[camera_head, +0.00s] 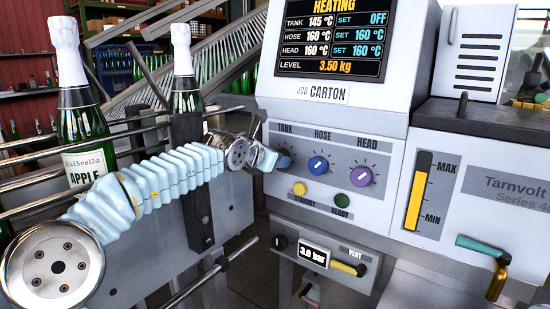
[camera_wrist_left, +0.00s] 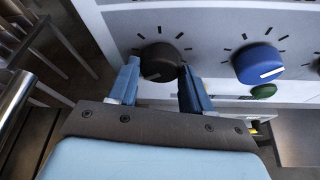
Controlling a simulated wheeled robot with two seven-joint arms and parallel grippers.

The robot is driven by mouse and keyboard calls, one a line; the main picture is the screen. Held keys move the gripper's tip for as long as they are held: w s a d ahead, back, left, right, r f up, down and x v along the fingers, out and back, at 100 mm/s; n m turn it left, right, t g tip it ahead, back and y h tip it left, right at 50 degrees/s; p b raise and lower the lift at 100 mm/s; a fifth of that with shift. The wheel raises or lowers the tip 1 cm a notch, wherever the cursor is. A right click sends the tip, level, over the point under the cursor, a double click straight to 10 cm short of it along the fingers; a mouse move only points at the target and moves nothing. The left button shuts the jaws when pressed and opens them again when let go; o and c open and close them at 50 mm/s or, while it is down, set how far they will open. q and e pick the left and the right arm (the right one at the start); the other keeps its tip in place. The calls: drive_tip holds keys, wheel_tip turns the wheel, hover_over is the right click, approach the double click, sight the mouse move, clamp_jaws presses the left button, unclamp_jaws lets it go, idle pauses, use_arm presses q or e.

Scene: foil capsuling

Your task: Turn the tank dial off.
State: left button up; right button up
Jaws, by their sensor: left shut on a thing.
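The black tank dial (camera_head: 285,160) sits at the left of the control panel, under the TANK label, partly hidden by my fingers in the head view. My left gripper (camera_head: 266,158) reaches it from the left and is shut on it. In the left wrist view the dial (camera_wrist_left: 158,58) lies between the two blue fingers of my left gripper (camera_wrist_left: 157,68), its pale pointer mark near the lower left. The display (camera_head: 333,38) reads TANK 145 °C with SET OFF, while HOSE and HEAD both read 160 °C with SET 160 °C. My right gripper is not in view.
The blue hose dial (camera_head: 318,165) and purple head dial (camera_head: 361,176) are right of the tank dial. A yellow standby button (camera_head: 300,188) and green ready button (camera_head: 341,200) are below. Foil-topped bottles (camera_head: 80,115) stand behind my left arm.

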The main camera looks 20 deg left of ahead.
use_arm(q)
drive_tip(key=shift+f, duration=0.2)
drive_tip(key=o, duration=0.8)
drive_tip(key=shift+c, duration=0.2)
drive_tip(key=shift+a+r, duration=0.1)
drive_tip(key=b+v, duration=1)
drive_tip(key=v, duration=0.3)
drive_tip(key=shift+s, duration=0.35)
drive_tip(key=shift+a+r, duration=0.1)
